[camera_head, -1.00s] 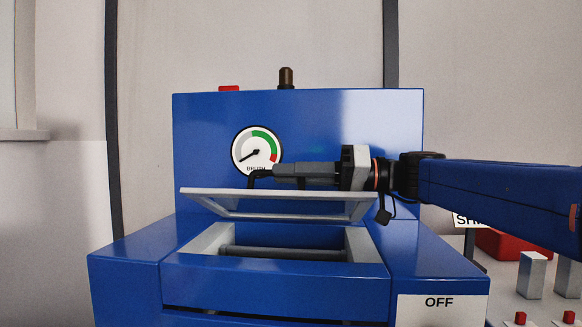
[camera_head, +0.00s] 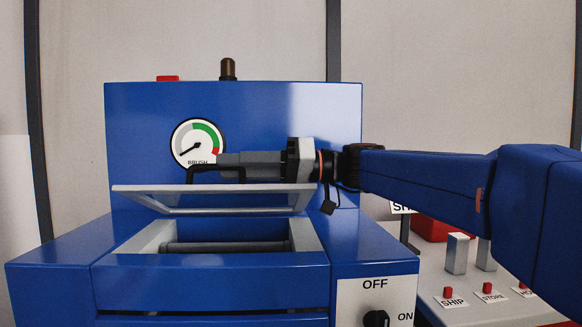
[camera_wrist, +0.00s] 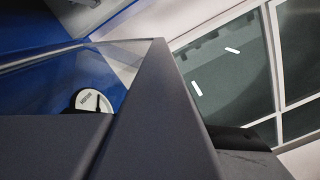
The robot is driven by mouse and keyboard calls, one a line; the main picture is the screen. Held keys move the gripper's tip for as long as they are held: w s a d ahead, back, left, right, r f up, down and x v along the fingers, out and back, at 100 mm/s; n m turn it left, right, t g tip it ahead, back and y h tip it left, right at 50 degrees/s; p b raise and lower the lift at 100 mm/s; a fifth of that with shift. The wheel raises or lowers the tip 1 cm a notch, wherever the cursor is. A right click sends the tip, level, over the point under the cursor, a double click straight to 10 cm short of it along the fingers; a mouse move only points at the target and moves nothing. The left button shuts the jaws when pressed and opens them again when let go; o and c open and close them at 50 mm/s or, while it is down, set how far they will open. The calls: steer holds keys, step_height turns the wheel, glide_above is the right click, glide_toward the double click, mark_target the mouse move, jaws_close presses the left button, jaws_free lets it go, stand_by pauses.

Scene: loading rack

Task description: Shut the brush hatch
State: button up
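The brush hatch is a pale flat lid (camera_head: 225,189) on the blue machine. It stands raised and tilted above a rectangular opening (camera_head: 305,236), which shows a dark roller (camera_head: 225,247) inside. My gripper (camera_head: 212,170) lies sideways just above and behind the lid, pointing left, with its dark tips close to the lid's upper face. I cannot tell whether it touches the lid. In the wrist view, large dark grey gripper surfaces (camera_wrist: 150,125) fill the lower part, and the finger gap is not clear. I see nothing held.
A gauge marked BRUSH (camera_head: 198,142) is on the machine's back panel, its needle pointing low left; it also shows in the wrist view (camera_wrist: 92,101). An OFF/ON knob (camera_head: 376,318) is at front right. A side bench with labelled red buttons (camera_head: 448,292) stands right.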

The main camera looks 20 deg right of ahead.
steer(key=v, duration=1.6)
steer(key=shift+d, duration=0.15)
steer(key=shift+c, duration=0.2)
